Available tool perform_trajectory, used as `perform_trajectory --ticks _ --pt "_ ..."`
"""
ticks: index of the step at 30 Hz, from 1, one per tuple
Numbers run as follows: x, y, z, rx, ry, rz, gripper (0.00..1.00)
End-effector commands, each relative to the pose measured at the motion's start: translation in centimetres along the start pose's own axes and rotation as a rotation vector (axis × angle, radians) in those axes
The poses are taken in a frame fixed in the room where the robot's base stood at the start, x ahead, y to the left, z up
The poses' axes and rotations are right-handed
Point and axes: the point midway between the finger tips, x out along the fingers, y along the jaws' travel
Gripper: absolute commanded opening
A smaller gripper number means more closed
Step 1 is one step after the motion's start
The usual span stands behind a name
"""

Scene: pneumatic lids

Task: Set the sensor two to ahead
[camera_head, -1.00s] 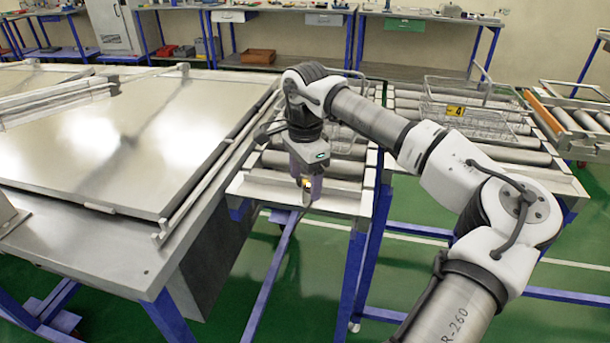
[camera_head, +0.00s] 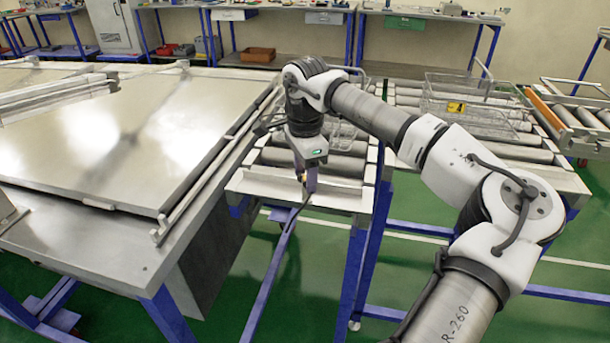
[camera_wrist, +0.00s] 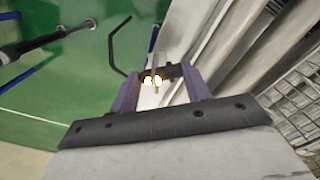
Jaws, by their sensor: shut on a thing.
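My gripper (camera_head: 308,180) is at the near end plate of the left roller conveyor, pointing down. In the wrist view, its two purple fingers (camera_wrist: 160,82) close around a small dark sensor (camera_wrist: 170,72) with a bright, glowing orange-white spot. The fingers hide part of the sensor, and I cannot read any label on it. A thin black bent rod (camera_wrist: 116,48) shows beside the fingers. Which way the sensor faces is hard to tell.
The left roller conveyor (camera_head: 250,185) stands right of a large metal table (camera_head: 120,135). A wire basket (camera_head: 470,108) with a yellow tag sits on the right rollers. Green floor is open in front of the conveyor. Workbenches line the back wall.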

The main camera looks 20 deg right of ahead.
Motion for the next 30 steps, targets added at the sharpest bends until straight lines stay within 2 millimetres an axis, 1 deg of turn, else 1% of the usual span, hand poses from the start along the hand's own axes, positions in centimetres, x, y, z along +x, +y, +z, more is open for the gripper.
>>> perform_trajectory --ticks 12,18,24,30 --pt "0.13 0.04 -0.27 0.338 0.002 -0.001 0.24" --pt "0.09 0.07 -0.36 0.475 0.002 -0.001 0.24" --pt "0.02 0.10 -0.41 0.569 0.002 -0.001 0.24" --pt "-0.03 0.11 -0.43 0.615 0.002 -0.001 0.24"
